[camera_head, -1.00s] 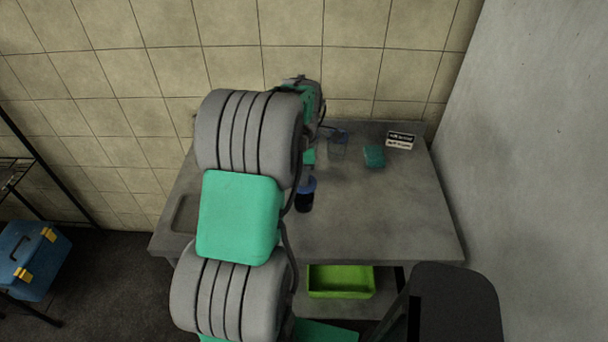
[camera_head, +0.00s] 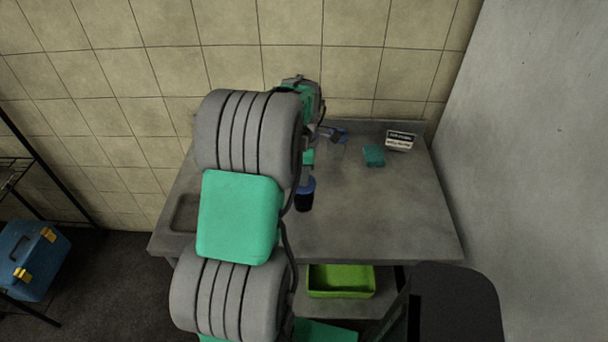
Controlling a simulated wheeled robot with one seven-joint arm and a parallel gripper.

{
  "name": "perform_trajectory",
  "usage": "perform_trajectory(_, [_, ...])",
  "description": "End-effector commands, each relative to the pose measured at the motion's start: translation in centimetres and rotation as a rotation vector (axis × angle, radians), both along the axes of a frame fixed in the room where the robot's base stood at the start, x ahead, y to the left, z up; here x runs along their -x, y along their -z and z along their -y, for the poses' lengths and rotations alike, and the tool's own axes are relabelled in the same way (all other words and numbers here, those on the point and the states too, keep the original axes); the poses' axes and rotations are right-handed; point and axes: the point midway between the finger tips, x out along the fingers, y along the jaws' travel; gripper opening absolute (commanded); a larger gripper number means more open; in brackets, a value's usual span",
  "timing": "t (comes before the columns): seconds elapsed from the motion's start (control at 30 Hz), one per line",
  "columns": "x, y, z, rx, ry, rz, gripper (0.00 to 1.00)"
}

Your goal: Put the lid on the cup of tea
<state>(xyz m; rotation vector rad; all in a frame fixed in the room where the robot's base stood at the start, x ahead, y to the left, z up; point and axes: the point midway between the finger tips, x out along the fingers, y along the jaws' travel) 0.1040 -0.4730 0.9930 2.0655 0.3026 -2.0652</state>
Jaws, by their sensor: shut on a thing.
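A dark cup (camera_head: 304,200) with a blue upper part stands upright on the grey table, just right of my arm. I cannot tell whether the blue is a rim or a cover. My gripper (camera_head: 331,134) is at the back of the table, beyond the cup. It is small and partly hidden by my arm. I cannot tell whether the lid touches that container.
A teal block (camera_head: 374,156) and a small black-and-white sign (camera_head: 400,141) sit at the table's back right. The table's (camera_head: 400,210) front right is bare. A green bin (camera_head: 340,281) is on the shelf below. A tiled wall stands behind.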

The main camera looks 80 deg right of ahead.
Motion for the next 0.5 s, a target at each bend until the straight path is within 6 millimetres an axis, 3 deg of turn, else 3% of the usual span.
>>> perform_trajectory(0.43, [0.0, 0.04, 0.01, 0.0, 0.0, 0.0, 0.0])
perform_trajectory(0.47, [0.0, 0.04, 0.01, 0.0, 0.0, 0.0, 0.11])
perform_trajectory(0.5, [0.0, 0.04, 0.01, 0.0, 0.0, 0.0, 0.14])
